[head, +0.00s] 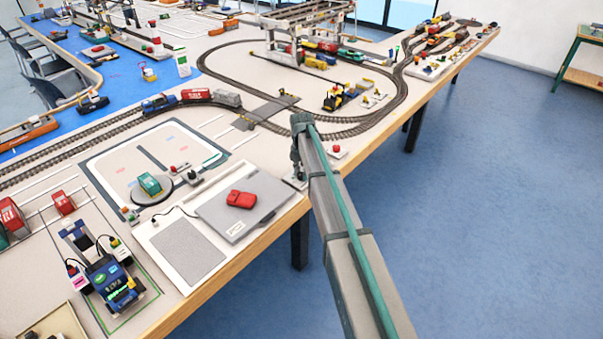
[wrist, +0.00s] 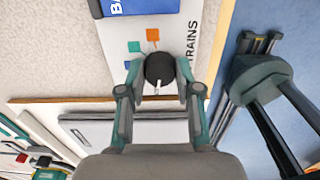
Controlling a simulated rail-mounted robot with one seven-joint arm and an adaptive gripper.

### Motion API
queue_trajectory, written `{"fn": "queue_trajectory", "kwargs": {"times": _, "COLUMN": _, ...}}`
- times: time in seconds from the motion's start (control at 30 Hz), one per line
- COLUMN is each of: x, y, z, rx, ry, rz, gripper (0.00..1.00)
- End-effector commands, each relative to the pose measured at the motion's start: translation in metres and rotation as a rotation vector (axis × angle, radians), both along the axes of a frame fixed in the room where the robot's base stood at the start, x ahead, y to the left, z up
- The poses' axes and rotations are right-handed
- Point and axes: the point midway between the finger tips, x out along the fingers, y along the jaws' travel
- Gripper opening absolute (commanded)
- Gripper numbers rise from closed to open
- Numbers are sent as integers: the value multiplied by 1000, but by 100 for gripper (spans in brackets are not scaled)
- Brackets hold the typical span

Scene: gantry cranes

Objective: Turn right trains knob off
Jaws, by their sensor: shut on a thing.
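A round black knob (wrist: 160,70) with a white pointer mark sits on a white panel (wrist: 113,40) lettered "TRAINS" in the wrist view. The mark points down in that picture, toward my palm. An orange square and a green square are printed on the panel above the knob. My gripper (wrist: 159,80) has one finger on each side of the knob and is shut on it. In the head view my gripper (head: 297,172) is low at the table's front edge; the knob cannot be made out there.
A grey board (head: 215,222) with a red object (head: 241,199) lies left of my gripper. A small red button (head: 336,150) is to its right. Open floor (head: 480,200) lies to the right.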

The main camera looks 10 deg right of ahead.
Motion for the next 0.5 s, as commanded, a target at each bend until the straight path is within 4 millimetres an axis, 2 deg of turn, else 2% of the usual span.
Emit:
{"fn": "queue_trajectory", "kwargs": {"times": 0.13, "x": 0, "y": 0, "z": 0, "rx": 1, "ry": -1, "rz": -1, "gripper": 0}}
{"fn": "queue_trajectory", "kwargs": {"times": 0.17, "x": 0, "y": 0, "z": 0, "rx": 1, "ry": -1, "rz": -1, "gripper": 37}}
{"fn": "queue_trajectory", "kwargs": {"times": 0.3, "x": 0, "y": 0, "z": 0, "rx": 1, "ry": -1, "rz": -1, "gripper": 59}}
{"fn": "queue_trajectory", "kwargs": {"times": 0.5, "x": 0, "y": 0, "z": 0, "rx": 0, "ry": 0, "rz": -1, "gripper": 59}}
